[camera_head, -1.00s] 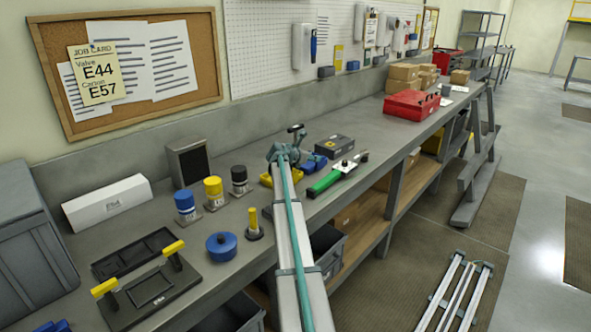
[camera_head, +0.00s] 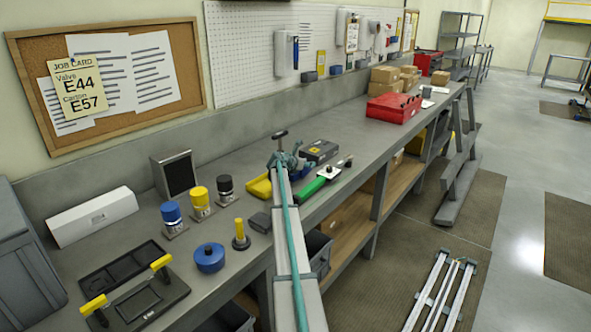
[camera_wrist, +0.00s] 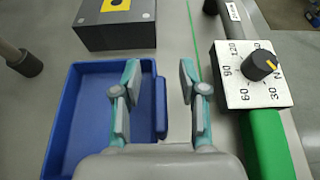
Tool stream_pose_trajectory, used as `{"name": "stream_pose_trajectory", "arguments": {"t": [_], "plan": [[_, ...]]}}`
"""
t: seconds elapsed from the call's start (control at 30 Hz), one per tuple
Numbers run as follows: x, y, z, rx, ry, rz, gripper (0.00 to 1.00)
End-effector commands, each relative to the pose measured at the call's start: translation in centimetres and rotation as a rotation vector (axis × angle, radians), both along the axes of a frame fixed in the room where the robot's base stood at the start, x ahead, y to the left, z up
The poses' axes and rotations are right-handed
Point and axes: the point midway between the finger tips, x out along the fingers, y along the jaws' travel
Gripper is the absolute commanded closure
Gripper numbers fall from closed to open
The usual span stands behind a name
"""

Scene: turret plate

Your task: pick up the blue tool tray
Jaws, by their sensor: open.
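The blue tool tray (camera_wrist: 88,125) lies on the bench at the left of the wrist view. It is a shallow open box, and the part I see inside is empty. A rounded blue grip piece (camera_wrist: 161,108) shows on its right side. My gripper (camera_wrist: 160,88) is open above it, its teal and grey fingers on either side of this piece, nearer on the left. I cannot tell how high the fingertips are. In the head view my gripper (camera_head: 283,162) hides most of the tray (camera_head: 302,173).
Right of the tray lies a green-handled tool (camera_head: 313,188) with a white dial plate (camera_wrist: 250,78). A dark box (camera_wrist: 115,25) with a yellow label stands behind. A yellow tray (camera_head: 258,187) is at the left.

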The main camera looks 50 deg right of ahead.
Motion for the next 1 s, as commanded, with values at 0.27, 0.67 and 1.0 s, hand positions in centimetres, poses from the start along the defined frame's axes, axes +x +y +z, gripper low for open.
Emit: {"name": "stream_pose_trajectory", "arguments": {"t": [0.27, 0.67, 1.0], "plan": [[0.01, -0.78, -0.34, -0.001, 0.000, 0.001, 0.58], [0.00, -0.77, -0.34, 0.000, 0.000, 0.001, 1.00], [0.01, -0.78, -0.24, -0.001, 0.000, 0.001, 1.00]]}}
